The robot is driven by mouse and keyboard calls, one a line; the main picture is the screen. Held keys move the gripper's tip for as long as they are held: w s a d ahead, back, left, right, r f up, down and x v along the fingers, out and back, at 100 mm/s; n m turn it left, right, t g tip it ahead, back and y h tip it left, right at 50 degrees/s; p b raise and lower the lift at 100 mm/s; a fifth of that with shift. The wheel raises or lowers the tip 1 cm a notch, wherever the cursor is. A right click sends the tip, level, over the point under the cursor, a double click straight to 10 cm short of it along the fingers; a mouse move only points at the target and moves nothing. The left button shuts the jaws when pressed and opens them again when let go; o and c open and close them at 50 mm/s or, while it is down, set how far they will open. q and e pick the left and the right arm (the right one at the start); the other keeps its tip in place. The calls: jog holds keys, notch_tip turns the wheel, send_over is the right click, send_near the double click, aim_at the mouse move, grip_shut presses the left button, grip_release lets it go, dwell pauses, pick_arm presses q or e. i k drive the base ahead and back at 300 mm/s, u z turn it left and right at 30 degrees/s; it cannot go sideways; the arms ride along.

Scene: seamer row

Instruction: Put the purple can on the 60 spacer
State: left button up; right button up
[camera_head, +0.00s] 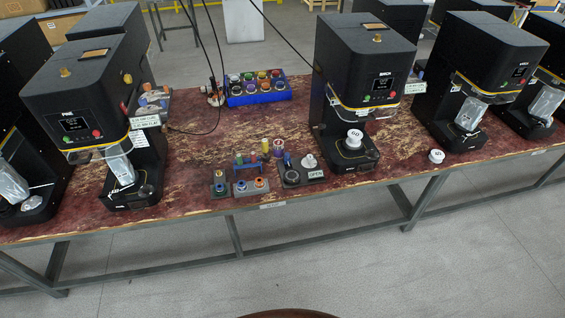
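A small purple can (278,147) appears to stand on the worn red table, just behind the dark fixture blocks and right of a yellow-topped piece. It is small, so its details are hard to tell. A white spacer (354,138), whose top marking looks like 60, sits on the base of the black seamer (365,70) right of centre. Nothing shows on top of it. A second white spacer (436,156) lies on the table to the right, its marking too small to read. Neither of my grippers is in view.
A blue tray (258,99) of several coloured cans is at the back. Black seamers (85,90) stand on both sides. Dark cables hang over the table. Bare table (195,150) lies left of the fixtures.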

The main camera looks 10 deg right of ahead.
aim_at(355, 133)
jog(key=u, duration=0.7)
jog(key=i, duration=1.3)
jog(key=z, duration=0.55)
jog(key=i, duration=0.6)
jog(key=z, duration=0.4)
